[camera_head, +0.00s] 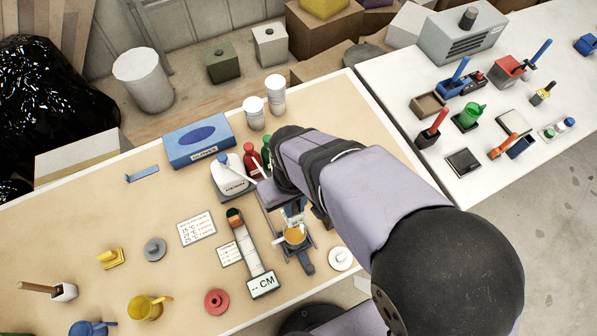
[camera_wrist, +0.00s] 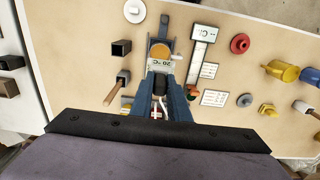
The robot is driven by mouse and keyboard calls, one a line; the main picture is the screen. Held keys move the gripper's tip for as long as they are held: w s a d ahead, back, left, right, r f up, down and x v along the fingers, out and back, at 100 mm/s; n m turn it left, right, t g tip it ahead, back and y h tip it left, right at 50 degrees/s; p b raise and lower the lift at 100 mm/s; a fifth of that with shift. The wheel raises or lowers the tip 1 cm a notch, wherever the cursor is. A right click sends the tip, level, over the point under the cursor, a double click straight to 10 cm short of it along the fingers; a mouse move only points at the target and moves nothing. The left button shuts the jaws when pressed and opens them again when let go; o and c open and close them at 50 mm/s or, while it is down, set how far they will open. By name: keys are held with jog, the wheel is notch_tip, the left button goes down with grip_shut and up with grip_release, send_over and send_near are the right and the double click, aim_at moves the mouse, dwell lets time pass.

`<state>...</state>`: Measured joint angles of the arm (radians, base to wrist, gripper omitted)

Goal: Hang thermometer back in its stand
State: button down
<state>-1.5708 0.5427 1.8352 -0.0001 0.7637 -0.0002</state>
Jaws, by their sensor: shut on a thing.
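My gripper (camera_wrist: 160,84) is shut on the thermometer (camera_wrist: 160,66), whose pale face reads about 20 °C in the wrist view. In the head view the gripper (camera_head: 288,208) is partly hidden by my arm. Just beyond the fingertips is an orange round top (camera_wrist: 160,49), which also shows in the head view (camera_head: 295,236). It lies over a blue-grey piece with a protruding end (camera_head: 306,262). I cannot tell whether the thermometer touches it. A dark open square holder (camera_wrist: 121,47) stands beside the gripper. I cannot tell for certain which piece is the thermometer's stand.
A brown-handled tool (camera_wrist: 111,92) stands near the fingers. A blue glove box (camera_head: 198,144) is farther back.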

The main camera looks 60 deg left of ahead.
jog(key=shift+r, duration=0.5)
jog(key=shift+f, duration=0.1)
